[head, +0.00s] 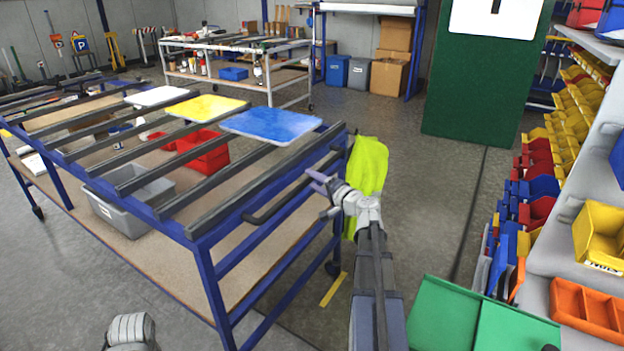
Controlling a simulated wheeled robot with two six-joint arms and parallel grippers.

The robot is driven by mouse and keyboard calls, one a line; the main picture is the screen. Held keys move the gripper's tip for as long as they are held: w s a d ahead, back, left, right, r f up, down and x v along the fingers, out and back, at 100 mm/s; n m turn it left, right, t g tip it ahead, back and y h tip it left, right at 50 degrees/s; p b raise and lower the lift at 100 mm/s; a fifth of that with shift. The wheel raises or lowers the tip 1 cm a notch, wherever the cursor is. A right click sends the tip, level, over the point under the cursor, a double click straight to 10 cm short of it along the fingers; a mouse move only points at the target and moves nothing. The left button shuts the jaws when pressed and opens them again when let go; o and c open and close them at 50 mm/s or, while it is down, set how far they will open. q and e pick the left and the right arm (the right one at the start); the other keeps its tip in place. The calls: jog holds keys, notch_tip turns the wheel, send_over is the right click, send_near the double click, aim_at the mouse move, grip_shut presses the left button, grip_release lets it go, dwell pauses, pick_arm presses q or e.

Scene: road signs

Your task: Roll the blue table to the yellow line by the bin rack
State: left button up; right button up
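The blue table (205,262) stands at left, a blue-framed cart with a slatted top, a wooden lower shelf and castors. A dark push handle (280,197) runs along its right end. My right gripper (321,196) is at the far part of this handle, its fingers spread and pointing left; I cannot tell whether it touches the bar. A short yellow line (333,289) lies on the floor just right of the table's near right end. The bin rack (575,235) stands along the right edge. Part of my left arm shows at bottom left; its gripper is out of view.
White, yellow and blue sign plates (272,123) lie on the slats. Grey and red bins (203,152) are on the shelf. A yellow-green vest (367,170) hangs at the table's right end. A green box (480,318) is at bottom right. Open floor lies between table and rack.

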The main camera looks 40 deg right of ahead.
jog(key=shift+s+f+b, duration=0.2)
jog(key=shift+s+f, duration=0.05)
jog(key=shift+s, duration=0.65)
jog(key=shift+s+f+b, duration=0.15)
jog(key=shift+s+f, duration=0.05)
jog(key=shift+s, duration=0.65)
